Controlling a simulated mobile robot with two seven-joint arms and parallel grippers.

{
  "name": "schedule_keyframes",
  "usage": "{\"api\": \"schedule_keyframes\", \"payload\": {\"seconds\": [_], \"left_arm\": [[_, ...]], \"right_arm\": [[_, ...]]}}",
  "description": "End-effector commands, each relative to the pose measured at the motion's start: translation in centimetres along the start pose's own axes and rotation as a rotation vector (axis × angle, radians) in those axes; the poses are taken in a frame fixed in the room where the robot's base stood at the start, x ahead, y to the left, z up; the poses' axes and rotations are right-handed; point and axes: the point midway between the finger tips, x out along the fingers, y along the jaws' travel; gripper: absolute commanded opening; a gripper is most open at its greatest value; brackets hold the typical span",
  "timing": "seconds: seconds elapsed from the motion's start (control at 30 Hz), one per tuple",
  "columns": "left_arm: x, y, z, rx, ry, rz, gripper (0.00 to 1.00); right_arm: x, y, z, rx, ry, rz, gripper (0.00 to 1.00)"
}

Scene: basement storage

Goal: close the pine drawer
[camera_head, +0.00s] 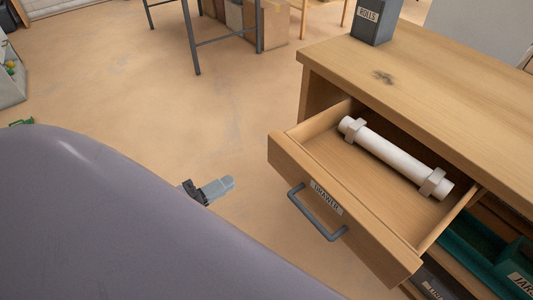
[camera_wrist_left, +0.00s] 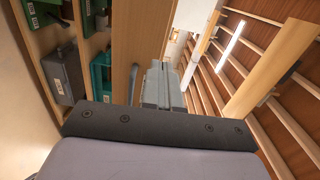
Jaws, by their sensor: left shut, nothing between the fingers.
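The pine drawer (camera_head: 345,215) stands pulled out of the wooden cabinet in the head view. Its front carries a grey bar handle (camera_head: 313,222) and a label. A white tube with two grey-beige collars (camera_head: 395,157) lies inside the drawer. My left gripper (camera_head: 227,184) is shut and empty. It appears to the left of the drawer front in the head view, with a visible gap to the handle. Its closed fingers also show in the left wrist view (camera_wrist_left: 160,72), beside a wooden panel that looks like the drawer front (camera_wrist_left: 143,40). My right gripper is out of view.
The cabinet top (camera_head: 440,85) bears a dark grey box labelled ROLLS (camera_head: 375,22). Green bins (camera_head: 470,245) sit on shelves below the drawer. A dark-legged table (camera_head: 190,38) stands at the back. The floor left of the drawer is largely clear.

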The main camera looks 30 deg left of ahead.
Motion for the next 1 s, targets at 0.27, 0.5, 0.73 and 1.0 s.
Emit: {"api": "schedule_keyframes", "payload": {"seconds": [0.27, 0.5, 0.73, 1.0], "left_arm": [[1.0, 0.0, 0.0, 0.037, 0.017, -0.007, 0.00], [4.8, -0.1, 0.0, 0.036, 0.016, -0.008, 0.00], [8.6, 0.0, 0.0, 0.035, 0.015, -0.007, 0.00], [12.3, 0.0, -0.1, 0.034, 0.015, -0.006, 0.00]], "right_arm": [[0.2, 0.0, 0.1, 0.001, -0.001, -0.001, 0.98], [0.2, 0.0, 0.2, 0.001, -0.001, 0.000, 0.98], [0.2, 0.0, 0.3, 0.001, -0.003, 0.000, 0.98], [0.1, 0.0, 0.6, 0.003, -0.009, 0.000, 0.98]]}}
